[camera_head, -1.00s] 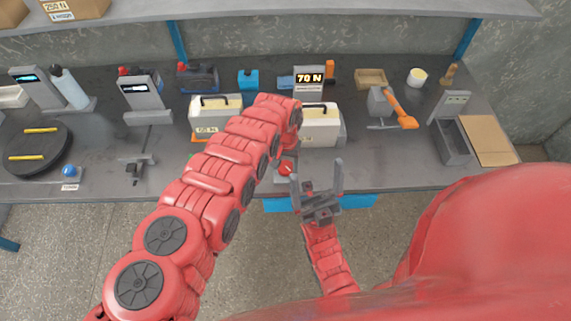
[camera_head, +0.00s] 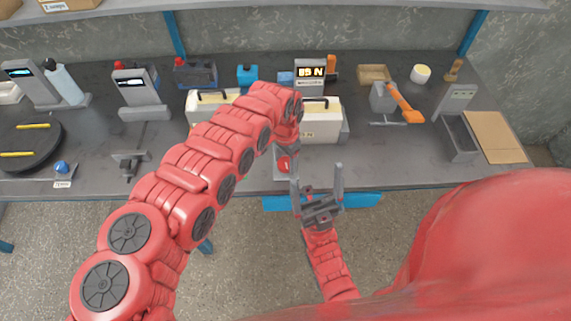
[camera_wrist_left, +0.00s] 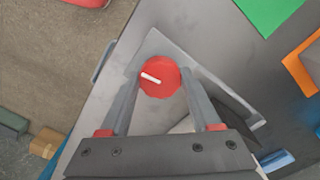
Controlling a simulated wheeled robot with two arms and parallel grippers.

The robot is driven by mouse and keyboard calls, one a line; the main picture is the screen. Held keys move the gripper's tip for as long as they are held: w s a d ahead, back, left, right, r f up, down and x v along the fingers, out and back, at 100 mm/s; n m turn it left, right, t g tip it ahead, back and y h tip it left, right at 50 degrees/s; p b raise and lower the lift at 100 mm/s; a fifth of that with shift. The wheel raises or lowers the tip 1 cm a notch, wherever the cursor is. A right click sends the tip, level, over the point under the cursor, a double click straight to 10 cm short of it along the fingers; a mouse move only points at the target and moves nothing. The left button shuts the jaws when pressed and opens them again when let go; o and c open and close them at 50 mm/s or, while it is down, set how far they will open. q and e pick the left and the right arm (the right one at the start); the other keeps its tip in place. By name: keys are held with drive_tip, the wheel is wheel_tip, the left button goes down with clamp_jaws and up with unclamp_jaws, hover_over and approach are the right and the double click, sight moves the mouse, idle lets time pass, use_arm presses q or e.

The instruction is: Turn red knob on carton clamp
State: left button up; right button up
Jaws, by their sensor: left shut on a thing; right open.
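The red knob (camera_head: 283,163) sits on a grey base at the table's front edge, in front of a cream carton (camera_head: 320,125). In the left wrist view the knob (camera_wrist_left: 160,80) is a round red disc with a white line tilted across its top. My left gripper (camera_head: 286,152) reaches down over it, with one finger on each side, shut on it. My right gripper (camera_head: 318,188) is open and empty, just in front of the table edge. A display (camera_head: 310,72) behind the carton shows a number in N, apparently 89. My left arm hides part of the clamp.
A second cream carton (camera_head: 205,105) stands to the left, partly behind my left arm. An orange-handled tool (camera_head: 405,107) and a grey bin (camera_head: 460,138) are at the right. A black turntable (camera_head: 30,143) is at the far left.

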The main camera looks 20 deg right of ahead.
sight(285, 163)
use_arm(q)
drive_tip(key=shift+f+m+b, duration=0.15)
drive_tip(key=shift+m+b, duration=0.7)
drive_tip(key=shift+m, duration=0.25)
drive_tip(key=shift+m+b, duration=0.65)
drive_tip(key=shift+m, duration=0.35)
drive_tip(key=shift+r, duration=0.2)
drive_tip(key=o, duration=1.4)
wheel_tip(285, 163, up, 17)
drive_tip(key=b, duration=0.3)
drive_tip(key=shift+r, duration=0.15)
